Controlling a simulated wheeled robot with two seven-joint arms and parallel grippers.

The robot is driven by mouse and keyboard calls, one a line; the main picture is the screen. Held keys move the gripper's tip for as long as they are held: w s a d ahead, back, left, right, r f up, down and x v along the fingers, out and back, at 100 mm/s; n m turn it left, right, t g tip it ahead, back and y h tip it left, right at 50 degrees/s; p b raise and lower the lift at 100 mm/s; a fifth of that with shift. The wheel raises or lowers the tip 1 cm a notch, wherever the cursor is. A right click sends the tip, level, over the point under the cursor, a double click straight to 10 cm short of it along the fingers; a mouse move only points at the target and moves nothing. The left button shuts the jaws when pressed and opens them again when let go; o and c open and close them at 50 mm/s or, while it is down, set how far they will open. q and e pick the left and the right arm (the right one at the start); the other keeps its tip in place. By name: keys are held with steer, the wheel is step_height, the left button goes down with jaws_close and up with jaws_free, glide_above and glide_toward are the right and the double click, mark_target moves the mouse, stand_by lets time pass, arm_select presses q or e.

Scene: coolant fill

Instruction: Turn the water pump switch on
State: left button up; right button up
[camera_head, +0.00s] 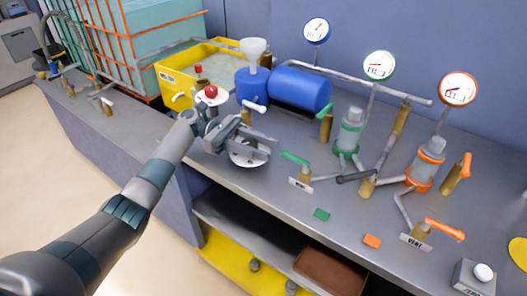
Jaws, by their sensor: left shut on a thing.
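My left gripper (262,143) reaches in from the lower left. It is over a round grey-white fixture (246,162) near the front edge of the bench. The jaws are closed on a small part there, mostly hidden by the fingers. A red knob on a white disc (211,92) stands just behind my wrist. I cannot tell for sure which part is the water pump switch. A grey box with a white round button (483,272) sits at the lower right, its label only partly readable. My right gripper is not in view.
A blue tank (302,90) with a blue jug and funnel (253,82) stands behind the gripper. Green-handled (295,158) and orange-handled (444,229) valves, pipes and gauges fill the right. A yellow bin (170,78) is at the back left.

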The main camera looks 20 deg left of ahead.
arm_select(q)
steer(key=shift+s+f+m+g+b, duration=0.15)
steer(key=shift+m+g+b, duration=0.2)
steer(key=shift+m+g, duration=0.4)
steer(key=shift+s+a+m+g+y, duration=0.15)
steer(key=shift+m+g+y, duration=0.3)
steer(key=shift+g, duration=0.5)
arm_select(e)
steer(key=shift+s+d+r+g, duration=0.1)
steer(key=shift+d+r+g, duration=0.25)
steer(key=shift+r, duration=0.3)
arm_select(q)
steer(key=o, duration=1)
steer(key=shift+o, duration=0.2)
steer(key=shift+r, duration=0.2)
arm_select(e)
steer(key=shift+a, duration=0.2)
